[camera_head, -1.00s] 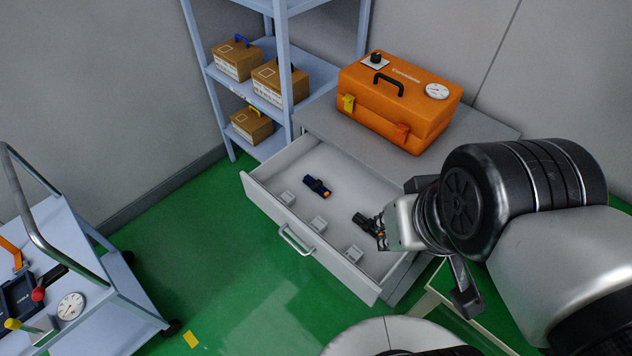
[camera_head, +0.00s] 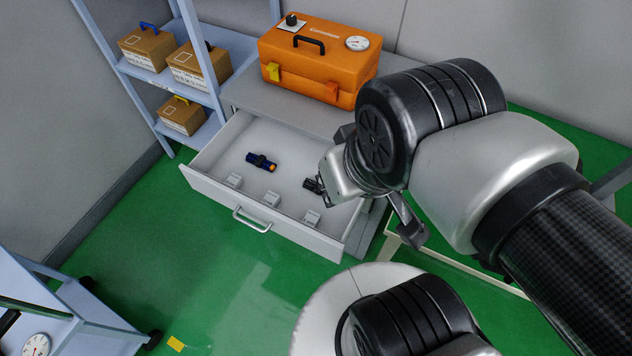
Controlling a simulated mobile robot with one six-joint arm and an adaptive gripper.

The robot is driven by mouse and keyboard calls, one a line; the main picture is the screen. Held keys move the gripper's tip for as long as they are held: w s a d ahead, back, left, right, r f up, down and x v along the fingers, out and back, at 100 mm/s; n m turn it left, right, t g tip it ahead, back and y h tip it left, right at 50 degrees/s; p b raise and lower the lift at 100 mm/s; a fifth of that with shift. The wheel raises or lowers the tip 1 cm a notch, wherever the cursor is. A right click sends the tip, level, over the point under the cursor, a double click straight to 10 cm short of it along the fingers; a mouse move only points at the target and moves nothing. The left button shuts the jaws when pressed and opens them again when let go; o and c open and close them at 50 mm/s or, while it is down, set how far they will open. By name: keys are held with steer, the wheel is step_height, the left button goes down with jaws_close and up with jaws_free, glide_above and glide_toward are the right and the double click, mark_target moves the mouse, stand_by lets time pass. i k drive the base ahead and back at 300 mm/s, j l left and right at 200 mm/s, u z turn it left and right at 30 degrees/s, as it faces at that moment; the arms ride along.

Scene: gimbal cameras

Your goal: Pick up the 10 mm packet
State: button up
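Three small pale grey packets lie in a row near the front of the open drawer: a left one (camera_head: 233,180), a middle one (camera_head: 271,198) and a right one (camera_head: 312,217). Their markings are too small to read, so I cannot tell which is the 10 mm packet. My gripper (camera_head: 314,186) is over the right part of the drawer, behind the right packet in the picture. Its dark finger end is small and partly hidden by my wrist. I cannot tell whether it is open or shut. No packet shows in it.
A dark blue torch-like object (camera_head: 262,161) with an orange end lies in the drawer (camera_head: 210,174). An orange case (camera_head: 318,62) stands on the cabinet above. A shelf with cardboard boxes (camera_head: 198,64) is at left, a trolley (camera_head: 70,310) at lower left. Green floor lies open before the drawer.

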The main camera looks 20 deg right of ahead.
mark_target(235, 180)
steer(key=i+j+z, duration=0.25)
steer(key=j, duration=0.25)
steer(key=i+j+z, duration=0.1)
steer(key=j+z, duration=0.2)
steer(key=j, duration=0.2)
steer(key=i+j+z, duration=0.1)
steer(key=j+z, duration=0.15)
steer(key=j, duration=0.35)
steer(key=j+z, duration=0.25)
steer(key=j, duration=0.3)
